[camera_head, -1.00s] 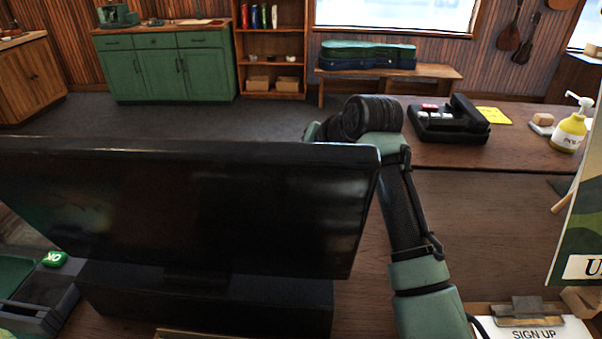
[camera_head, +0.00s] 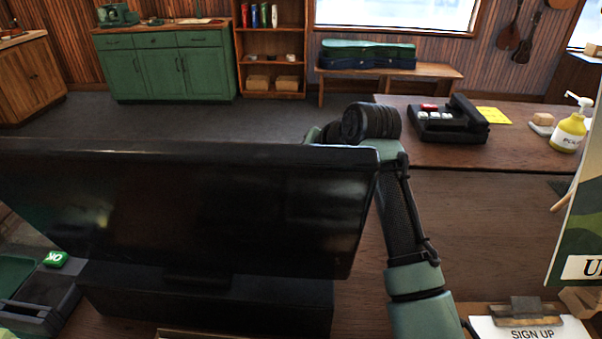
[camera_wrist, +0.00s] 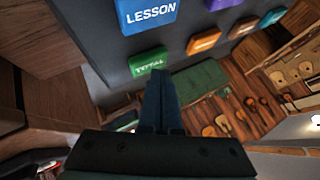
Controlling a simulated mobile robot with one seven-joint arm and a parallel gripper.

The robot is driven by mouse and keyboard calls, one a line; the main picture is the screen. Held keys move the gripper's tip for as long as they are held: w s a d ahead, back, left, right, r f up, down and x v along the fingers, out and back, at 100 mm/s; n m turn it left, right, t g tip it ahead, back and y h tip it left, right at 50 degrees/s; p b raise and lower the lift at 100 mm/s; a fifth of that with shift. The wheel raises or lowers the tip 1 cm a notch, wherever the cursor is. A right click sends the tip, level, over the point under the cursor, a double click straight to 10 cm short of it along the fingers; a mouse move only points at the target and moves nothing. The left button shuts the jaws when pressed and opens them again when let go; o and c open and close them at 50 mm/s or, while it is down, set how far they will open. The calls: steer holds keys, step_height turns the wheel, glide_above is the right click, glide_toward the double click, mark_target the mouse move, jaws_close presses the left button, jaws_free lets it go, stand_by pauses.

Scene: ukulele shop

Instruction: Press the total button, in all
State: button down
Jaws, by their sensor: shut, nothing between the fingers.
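The total button is a green key marked "TOTAL" (camera_wrist: 148,60) in the wrist view, on a dark panel (camera_wrist: 95,25) with other coloured keys. My gripper (camera_wrist: 160,78) is shut and empty. Its fingertips appear just below the green key in that picture; I cannot tell whether they touch it. In the head view the big dark screen (camera_head: 180,205) is seen from its back and hides my gripper and the button. Only my forearm and wrist show at its right edge.
In the head view a black device (camera_head: 448,122), a yellow pump bottle (camera_head: 568,132) and a sign-up clipboard (camera_head: 530,322) stand on the right. A green OK button (camera_head: 55,259) is at left.

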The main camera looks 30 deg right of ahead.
steer(key=shift+f, duration=0.55)
steer(key=shift+r, duration=0.1)
stand_by(0.5)
steer(key=shift+r+p, duration=0.85)
steer(key=shift+p, duration=0.2)
step_height(320, 180, up, 5)
steer(key=p, duration=0.4)
steer(key=shift+p, duration=0.4)
